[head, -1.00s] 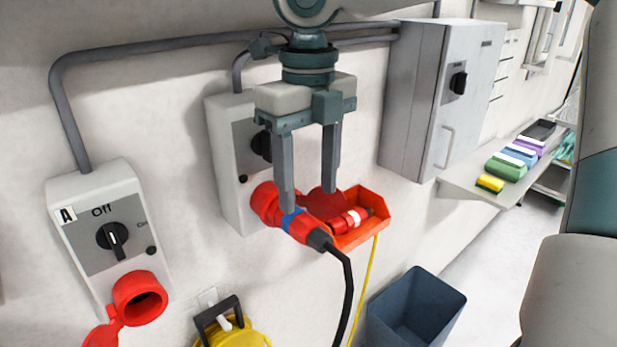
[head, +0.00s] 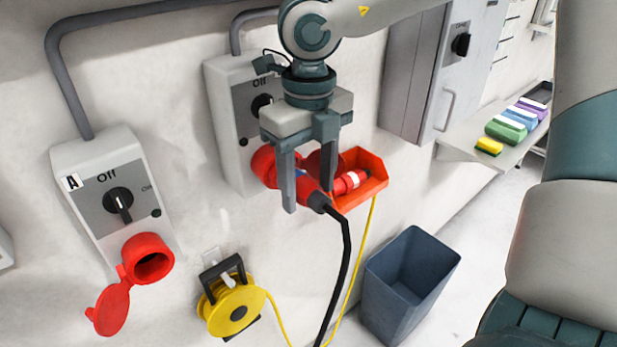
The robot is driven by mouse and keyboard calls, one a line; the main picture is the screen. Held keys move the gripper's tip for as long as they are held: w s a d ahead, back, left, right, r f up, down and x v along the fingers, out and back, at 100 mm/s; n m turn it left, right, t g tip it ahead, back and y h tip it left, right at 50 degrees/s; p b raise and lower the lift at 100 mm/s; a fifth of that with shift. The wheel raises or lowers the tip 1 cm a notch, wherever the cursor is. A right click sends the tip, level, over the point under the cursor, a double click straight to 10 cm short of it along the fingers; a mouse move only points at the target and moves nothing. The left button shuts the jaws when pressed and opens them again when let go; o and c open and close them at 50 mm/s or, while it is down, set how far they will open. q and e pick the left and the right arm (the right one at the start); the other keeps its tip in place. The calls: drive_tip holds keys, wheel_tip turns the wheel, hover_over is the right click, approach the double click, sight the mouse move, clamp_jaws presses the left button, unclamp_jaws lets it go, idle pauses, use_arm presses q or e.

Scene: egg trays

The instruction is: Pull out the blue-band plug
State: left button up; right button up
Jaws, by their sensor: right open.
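The blue-band plug (head: 309,190) is red with a black cable running down from its end. It sits in the red socket (head: 262,166) of the middle switch box (head: 224,128). Its blue band is mostly hidden behind a finger. My right gripper (head: 308,200) points down with its fingers apart, one on each side of the plug in the picture. It is open; I cannot tell whether either finger touches the plug. My left gripper is not in view.
A red tray (head: 374,186) beside the plug holds a white-band plug (head: 350,182). An open-lidded red socket (head: 150,262) is on the left box. A yellow cable reel (head: 222,312) hangs below. A blue-grey bin (head: 400,292) stands lower right. A grey cabinet (head: 408,85) is at the back.

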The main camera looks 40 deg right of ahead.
sight(330, 201)
clamp_jaws()
drive_tip(key=shift+s+b, duration=0.2)
drive_tip(key=shift+b, duration=0.1)
drive_tip(key=shift+s+d, duration=0.1)
drive_tip(key=shift+s, duration=0.5)
drive_tip(key=shift+s+b, duration=0.15)
drive_tip(key=shift+b, duration=0.2)
drive_tip(key=shift+s, duration=0.15)
drive_tip(key=shift+s+b, duration=0.3)
drive_tip(key=shift+s, duration=0.05)
drive_tip(key=shift+s+d+b, duration=0.15)
drive_tip(key=shift+s+b, duration=0.35)
drive_tip(key=shift+s, duration=0.5)
